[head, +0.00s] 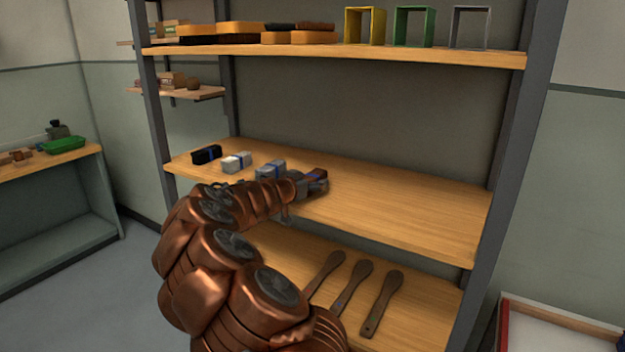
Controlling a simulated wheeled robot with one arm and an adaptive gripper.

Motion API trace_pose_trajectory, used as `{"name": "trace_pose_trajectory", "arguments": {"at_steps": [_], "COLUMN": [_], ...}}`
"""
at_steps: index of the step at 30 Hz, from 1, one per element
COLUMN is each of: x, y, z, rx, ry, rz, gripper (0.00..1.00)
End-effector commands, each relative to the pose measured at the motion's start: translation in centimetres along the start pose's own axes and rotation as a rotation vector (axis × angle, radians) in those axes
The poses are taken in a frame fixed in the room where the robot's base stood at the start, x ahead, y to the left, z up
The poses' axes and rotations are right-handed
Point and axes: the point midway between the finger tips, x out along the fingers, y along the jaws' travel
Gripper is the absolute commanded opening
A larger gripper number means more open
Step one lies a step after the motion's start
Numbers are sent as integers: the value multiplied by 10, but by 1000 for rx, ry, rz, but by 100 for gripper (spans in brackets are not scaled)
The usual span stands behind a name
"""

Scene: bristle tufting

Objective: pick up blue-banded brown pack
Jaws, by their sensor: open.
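The blue-banded brown pack (317,173) lies on the middle shelf (400,208), right of the other packs. Only its top and part of the blue band show; my gripper covers the rest. My gripper (314,184) is open at the near side of the pack, with its fingers close to it. I cannot tell whether the fingers touch the pack or stand around it. My copper arm reaches to it from the lower left.
A black pack (207,154), a white pack (237,162) and a grey pack (270,169), each blue-banded, stand to the left. The upper shelf (400,56) hangs above; wooden paddles (352,288) lie below. The middle shelf's right side is clear.

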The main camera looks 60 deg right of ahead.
Motion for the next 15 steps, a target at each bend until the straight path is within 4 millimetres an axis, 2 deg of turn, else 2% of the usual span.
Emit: {"name": "trace_pose_trajectory", "arguments": {"at_steps": [3, 11, 15], "x": [6, 8, 8], "y": [0, 0, 0], "z": [-1, 0, 0], "rx": [2, 2, 2], "ry": [1, 1, 1], "rz": [0, 0, 0], "gripper": [73, 73, 58]}}
